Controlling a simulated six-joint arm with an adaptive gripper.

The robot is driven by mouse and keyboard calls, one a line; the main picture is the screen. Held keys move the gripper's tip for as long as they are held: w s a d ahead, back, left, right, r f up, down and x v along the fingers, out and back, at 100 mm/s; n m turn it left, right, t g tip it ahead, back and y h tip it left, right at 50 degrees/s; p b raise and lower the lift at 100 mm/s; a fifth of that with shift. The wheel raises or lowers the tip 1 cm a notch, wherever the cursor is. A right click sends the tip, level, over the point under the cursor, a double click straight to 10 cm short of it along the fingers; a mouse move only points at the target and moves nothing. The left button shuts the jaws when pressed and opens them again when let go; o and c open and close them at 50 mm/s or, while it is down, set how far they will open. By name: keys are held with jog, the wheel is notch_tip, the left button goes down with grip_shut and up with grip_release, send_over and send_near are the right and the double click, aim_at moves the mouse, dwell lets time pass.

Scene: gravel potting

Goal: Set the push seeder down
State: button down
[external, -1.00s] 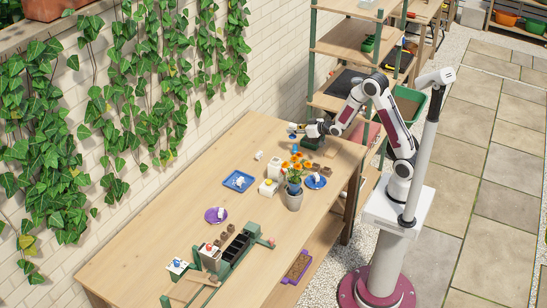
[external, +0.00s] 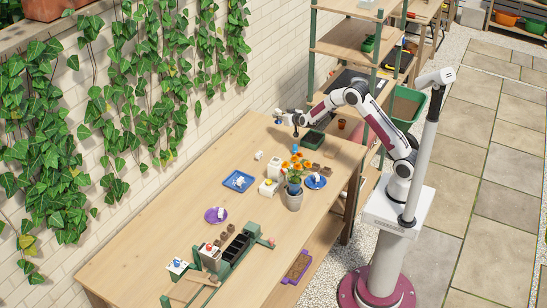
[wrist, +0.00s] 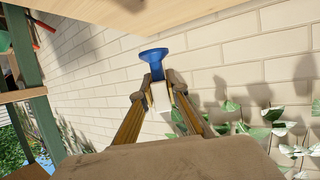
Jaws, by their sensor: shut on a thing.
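My gripper (external: 279,117) is at the far back end of the wooden table (external: 160,205), near the brick wall. In the wrist view its two fingers (wrist: 160,88) are shut on the push seeder (wrist: 153,56), which has a blue flared end and a white body. The blue end sticks out past the fingertips. The wall lies behind it in that view. In the external view the seeder is too small to make out clearly. I cannot tell whether it touches the table.
A dark green tray (external: 313,140) stands right of my gripper. Nearer are a potted orange-flowered plant (external: 294,198), a blue tray (external: 230,184), a blue saucer (external: 322,185) and a purple saucer (external: 211,220). A green rack (external: 226,270) is at the front. The table's left side is clear.

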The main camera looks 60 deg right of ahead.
jog(key=w+d+f+m+g+h, duration=0.2)
jog(key=d+m+g+h, duration=0.4)
jog(key=d, duration=0.5)
jog(key=m+g, duration=0.1)
jog(key=m, duration=0.1)
jog(key=shift+w+d+f+m+g+h, duration=0.2)
jog(key=shift+d+f+m+g+h, duration=0.1)
jog(key=shift+d+f+m, duration=0.1)
dwell(0.5)
jog(key=shift+s, duration=0.1)
dwell(0.5)
jog(key=shift+f, duration=3.1)
jog(key=shift+f, duration=1.9)
